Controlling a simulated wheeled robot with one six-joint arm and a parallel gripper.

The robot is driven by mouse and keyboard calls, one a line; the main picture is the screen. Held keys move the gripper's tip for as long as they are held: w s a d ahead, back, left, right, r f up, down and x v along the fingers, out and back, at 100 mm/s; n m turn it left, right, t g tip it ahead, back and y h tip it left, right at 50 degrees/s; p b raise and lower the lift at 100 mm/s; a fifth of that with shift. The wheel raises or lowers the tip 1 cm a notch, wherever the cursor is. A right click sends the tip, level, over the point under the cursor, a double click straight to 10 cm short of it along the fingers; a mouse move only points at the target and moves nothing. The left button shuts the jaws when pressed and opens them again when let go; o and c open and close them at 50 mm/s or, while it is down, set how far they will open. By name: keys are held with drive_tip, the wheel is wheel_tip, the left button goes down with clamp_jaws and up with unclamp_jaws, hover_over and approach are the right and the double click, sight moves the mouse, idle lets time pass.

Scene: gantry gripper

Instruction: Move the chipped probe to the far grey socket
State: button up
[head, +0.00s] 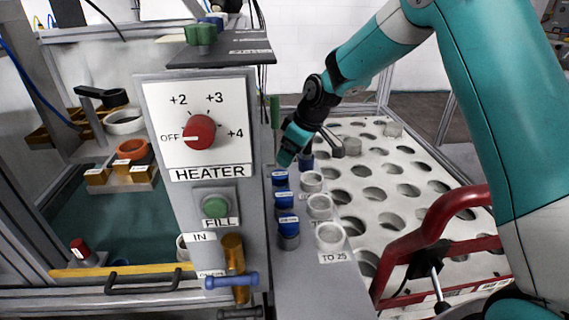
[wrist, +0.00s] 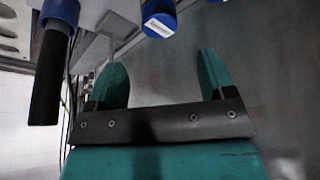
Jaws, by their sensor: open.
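Several blue-capped probes with white labels stand in a row on the grey ledge, among them the nearest one (head: 288,226), a middle one (head: 284,199) and a farther one (head: 280,178). I cannot tell which is chipped. To their right is a row of pale grey round sockets: near (head: 330,236), middle (head: 319,206) and far (head: 311,181). My gripper (head: 288,158) is above the far end of the row. In the wrist view my gripper (wrist: 162,68) has its teal fingers wide apart with nothing between them. A labelled blue cap (wrist: 159,18) lies beyond the fingertips.
A heater panel (head: 198,125) with a red knob stands left of the ledge. A white perforated tray (head: 405,205) lies to the right, with a red frame (head: 440,240) near my arm. A dark blue-capped cylinder (wrist: 50,75) shows at left in the wrist view.

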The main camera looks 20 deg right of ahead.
drive_tip(key=s+a+r+g, duration=0.1)
drive_tip(key=s+a+r, duration=0.2)
drive_tip(key=s+r, duration=0.35)
drive_tip(key=s+a+r, duration=0.2)
drive_tip(key=s+r, duration=0.2)
drive_tip(key=s, duration=0.5)
drive_tip(key=s+a+r+m+g+y, duration=0.1)
drive_tip(key=s+r+m+g, duration=0.1)
drive_tip(key=s, duration=1.8)
drive_tip(key=shift+s+a, duration=0.15)
drive_tip(key=shift+a, duration=0.25)
